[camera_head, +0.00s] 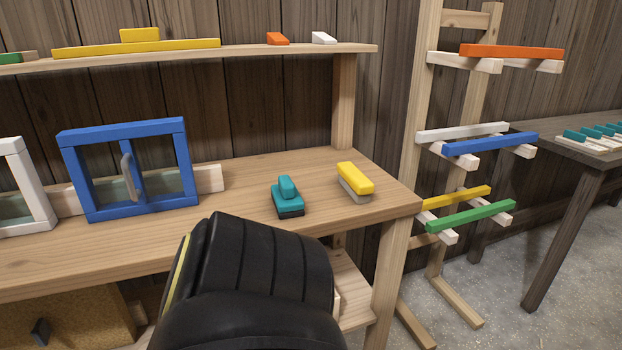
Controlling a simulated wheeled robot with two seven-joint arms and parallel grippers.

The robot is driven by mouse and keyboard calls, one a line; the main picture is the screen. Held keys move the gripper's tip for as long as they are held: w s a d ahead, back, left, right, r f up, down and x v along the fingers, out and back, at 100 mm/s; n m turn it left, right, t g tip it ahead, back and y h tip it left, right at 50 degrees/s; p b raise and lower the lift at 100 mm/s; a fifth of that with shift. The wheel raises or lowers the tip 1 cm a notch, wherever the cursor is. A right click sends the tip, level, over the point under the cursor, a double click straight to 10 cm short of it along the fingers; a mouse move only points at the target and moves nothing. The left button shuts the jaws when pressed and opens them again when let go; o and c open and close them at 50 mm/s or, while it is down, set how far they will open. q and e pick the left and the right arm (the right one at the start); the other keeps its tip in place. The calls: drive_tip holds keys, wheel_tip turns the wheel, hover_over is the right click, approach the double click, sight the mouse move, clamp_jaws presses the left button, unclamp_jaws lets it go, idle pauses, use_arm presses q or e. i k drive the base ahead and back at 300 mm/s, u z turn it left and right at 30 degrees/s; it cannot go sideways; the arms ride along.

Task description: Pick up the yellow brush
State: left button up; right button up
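The yellow brush (354,179) lies on the wooden workbench (251,167) near its right end. It has a yellow top and a grey-white underside. A teal block-like tool (288,198) with a dark base stands to its left, apart from it. A large black rounded arm part, likely mine, fills the bottom middle in front of the bench. Neither of my grippers shows, and nothing is seen touching the brush.
A blue window frame (128,127) and a white frame (24,160) lean at the bench's left. A shelf (300,49) with coloured pieces runs above. A wooden rack (421,120) holding coloured bars stands right. A dark table (590,160) is far right.

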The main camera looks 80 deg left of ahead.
sight(360, 188)
drive_tip(key=u, duration=2.35)
